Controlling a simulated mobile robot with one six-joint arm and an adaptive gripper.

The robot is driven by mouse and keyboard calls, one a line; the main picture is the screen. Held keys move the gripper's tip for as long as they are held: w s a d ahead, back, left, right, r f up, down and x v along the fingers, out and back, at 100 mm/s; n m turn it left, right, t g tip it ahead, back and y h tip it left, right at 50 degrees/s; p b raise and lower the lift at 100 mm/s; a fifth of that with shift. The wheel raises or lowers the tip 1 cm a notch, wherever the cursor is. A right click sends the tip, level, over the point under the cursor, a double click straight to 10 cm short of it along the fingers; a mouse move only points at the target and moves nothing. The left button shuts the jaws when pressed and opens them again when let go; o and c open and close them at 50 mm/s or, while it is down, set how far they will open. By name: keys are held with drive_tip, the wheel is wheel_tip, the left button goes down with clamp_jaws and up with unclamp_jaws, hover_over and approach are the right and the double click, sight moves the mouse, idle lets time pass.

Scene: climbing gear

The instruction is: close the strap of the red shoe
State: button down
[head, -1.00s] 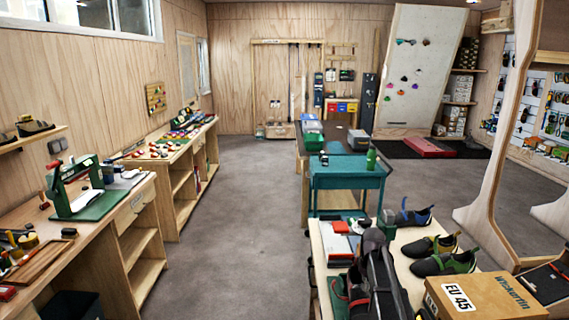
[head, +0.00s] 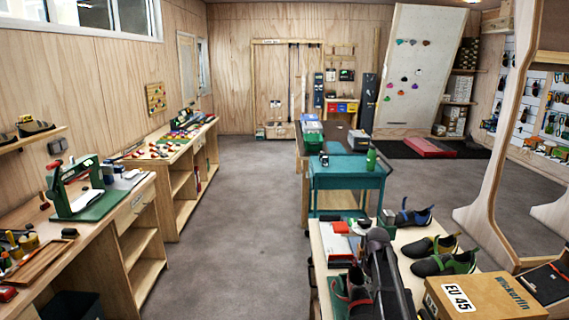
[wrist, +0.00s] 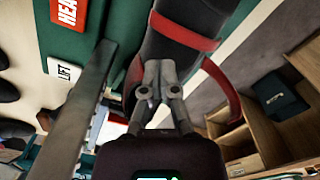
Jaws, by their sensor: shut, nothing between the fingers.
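The red shoe, dark with red straps, shows in the wrist view (wrist: 180,22), with one red strap (wrist: 190,32) across its dark body. A second red strap (wrist: 222,88) hangs out loose to the right in a curve. My gripper (wrist: 160,72) is shut and empty. Its tips lie over the dark body beside the crossing strap; I cannot tell if they touch it. In the head view the red and dark shoe (head: 340,287) stands on the near table, partly hidden by my arm.
The near table also bears a blue shoe (head: 413,217), green and black shoes (head: 445,262), and a brown EU 45 box (head: 485,296) at right. A teal cart (head: 348,172) stands behind. The floor at left is clear.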

wheel_tip(320, 180, up, 7)
drive_tip(key=p, duration=0.7)
idle(0.5)
drive_tip(key=s+a+m, duration=0.3)
drive_tip(key=s+a, duration=0.3)
drive_tip(key=s, duration=0.5)
drive_tip(key=s+a+m, duration=0.3)
drive_tip(key=s+a, duration=0.2)
drive_tip(key=s, duration=0.6)
drive_tip(key=shift+s+a, duration=0.15)
drive_tip(key=shift+a, duration=0.25)
